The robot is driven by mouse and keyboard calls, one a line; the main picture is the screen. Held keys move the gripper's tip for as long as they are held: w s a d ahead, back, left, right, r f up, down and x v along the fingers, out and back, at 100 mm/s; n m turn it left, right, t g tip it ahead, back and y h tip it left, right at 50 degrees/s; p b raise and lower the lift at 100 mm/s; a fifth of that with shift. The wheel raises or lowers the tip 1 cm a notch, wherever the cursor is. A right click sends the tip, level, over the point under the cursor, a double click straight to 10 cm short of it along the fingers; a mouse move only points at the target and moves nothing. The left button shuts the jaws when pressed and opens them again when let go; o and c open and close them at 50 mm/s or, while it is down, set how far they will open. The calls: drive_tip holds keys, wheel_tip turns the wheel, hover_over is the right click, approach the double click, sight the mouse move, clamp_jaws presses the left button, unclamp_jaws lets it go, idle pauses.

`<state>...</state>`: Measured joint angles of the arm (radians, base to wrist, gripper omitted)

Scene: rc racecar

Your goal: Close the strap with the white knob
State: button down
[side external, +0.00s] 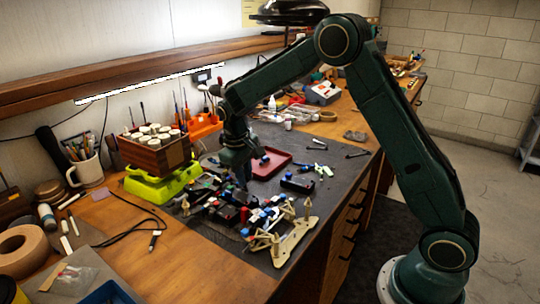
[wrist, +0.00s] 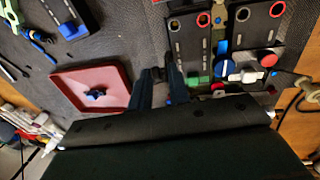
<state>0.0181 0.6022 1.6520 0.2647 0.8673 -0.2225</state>
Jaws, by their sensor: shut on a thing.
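My gripper (wrist: 160,82) points down over the mat, with its two dark fingers close together between the red tray and the black modules in the wrist view. In the side external view, my gripper (side external: 240,178) is low, just behind the cluster of car parts. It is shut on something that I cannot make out. The RC car (side external: 235,208) is a crowded group of black, red, blue and white parts. Black modules (wrist: 190,48) of it lie right of my fingers. A small white part (wrist: 235,72), possibly the white knob, lies among blue and red pieces. I cannot clearly make out the strap.
A red tray (side external: 285,157) holds a small blue item. A lime-green stand (side external: 160,187) bears a wooden box of white-topped jars (side external: 155,150). A black box (side external: 297,184) and tan frame parts (side external: 290,240) lie nearby. The mat's back right has bare room.

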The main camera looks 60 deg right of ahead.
drive_tip(key=a+h, duration=0.1)
drive_tip(key=h, duration=0.2)
drive_tip(key=shift+a+h, duration=0.3)
drive_tip(key=shift+a, duration=0.05)
drive_tip(key=shift+a+f+h, duration=0.1)
drive_tip(key=shift+a+h, duration=0.15)
drive_tip(key=shift+h, duration=0.55)
drive_tip(key=shift+a+f+h, duration=0.1)
drive_tip(key=shift+a+h, duration=0.15)
drive_tip(key=shift+h, duration=0.55)
drive_tip(key=c, duration=1.4)
unclamp_jaws()
drive_tip(key=shift+f, duration=0.1)
drive_tip(key=shift+d, duration=0.1)
